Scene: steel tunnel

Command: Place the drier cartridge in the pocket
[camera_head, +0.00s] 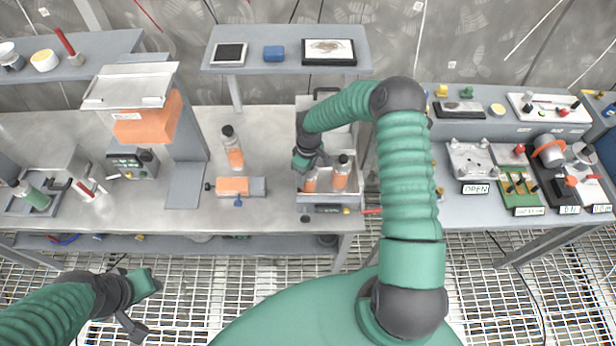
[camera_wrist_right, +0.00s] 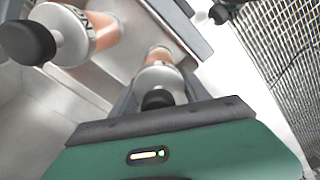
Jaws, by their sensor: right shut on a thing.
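My right gripper (camera_head: 308,162) is over the left part of an open steel box (camera_head: 350,205) on the bench. It is shut on an orange drier cartridge (camera_head: 310,183) with a clear end and black cap; this also shows in the right wrist view (camera_wrist_right: 158,80). A second cartridge (camera_head: 341,173) stands beside it in the box, and shows at upper left in the wrist view (camera_wrist_right: 104,30). The gripper hides the held cartridge's top, and I cannot tell whether it is fully seated in a pocket. My left gripper (camera_head: 141,304) is open and empty, in front of the bench.
Another orange cartridge (camera_head: 233,150) stands on the bench behind an orange-and-grey block (camera_head: 233,187). A press-like stand (camera_head: 187,185) is further left. A raised shelf (camera_head: 290,65) is behind. A side table (camera_head: 465,215) with switch boards is right. Some bare bench lies left of the box.

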